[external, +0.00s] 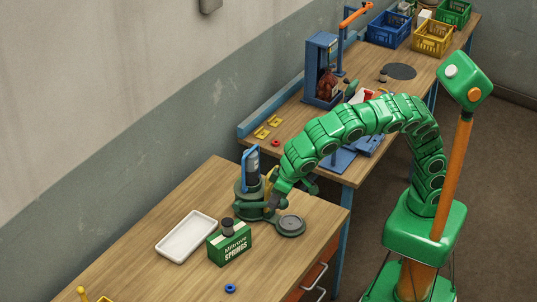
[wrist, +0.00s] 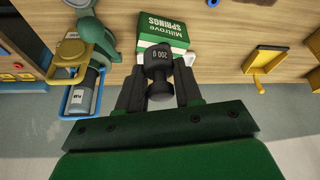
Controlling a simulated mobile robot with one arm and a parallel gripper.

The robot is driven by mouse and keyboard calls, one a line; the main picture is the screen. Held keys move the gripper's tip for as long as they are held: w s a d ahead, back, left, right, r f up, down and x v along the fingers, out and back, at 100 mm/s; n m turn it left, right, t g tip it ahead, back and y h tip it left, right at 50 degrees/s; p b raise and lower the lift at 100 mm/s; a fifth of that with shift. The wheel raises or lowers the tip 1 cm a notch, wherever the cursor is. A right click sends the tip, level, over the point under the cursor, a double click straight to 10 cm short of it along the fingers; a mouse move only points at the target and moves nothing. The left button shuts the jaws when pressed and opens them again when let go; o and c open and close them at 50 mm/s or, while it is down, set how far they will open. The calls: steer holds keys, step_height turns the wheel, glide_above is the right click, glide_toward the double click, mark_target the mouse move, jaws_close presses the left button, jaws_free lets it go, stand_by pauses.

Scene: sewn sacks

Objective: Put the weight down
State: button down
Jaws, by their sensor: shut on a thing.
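In the external view the dark weight (external: 227,224) shows at the top of the green box (external: 230,246). I cannot tell whether it touches the box. My arm reaches over the near bench from the right, and its fingers are hard to make out there.
A white tray (external: 187,238) lies left of the box. A blue and green upright device (external: 250,172) and a round grey plate (external: 291,226) stand to its right. A blue ring (external: 230,288) and a yellow holder (wrist: 268,62) are nearby. Bare wood lies in front of the box.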

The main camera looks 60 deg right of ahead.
step_height(320, 180, down, 28)
stand_by(0.6)
steer(key=c, duration=0.8)
jaws_free()
steer(key=shift+f, duration=0.1)
steer(key=shift+o, duration=0.2)
steer(key=v, duration=1.2)
